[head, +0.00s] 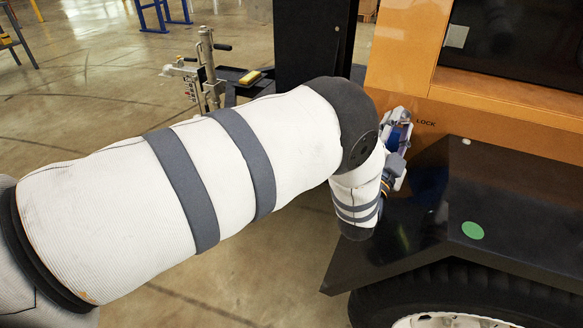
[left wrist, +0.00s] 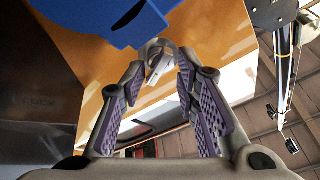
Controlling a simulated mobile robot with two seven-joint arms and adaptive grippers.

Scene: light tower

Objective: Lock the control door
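The orange control door (head: 398,55) with its dark window stands upright at the right. The word LOCK (head: 426,123) is printed on its lower edge. My left gripper (head: 396,140) is at this edge, left of the word, partly hidden behind my own wrist. In the left wrist view, my left gripper's purple-padded fingers (left wrist: 161,78) stand apart. A small silver lock handle (left wrist: 157,60) lies between or just beyond their tips; firm contact cannot be seen. A blue piece (left wrist: 100,22) shows near the handle. My right gripper is in neither view.
A black fender (head: 500,195) with a green dot juts out below the door, above a large tyre (head: 450,290). A dark post (head: 310,45) stands left of the door. A metal jack-like stand (head: 207,70) is at the back. The floor at the left is open.

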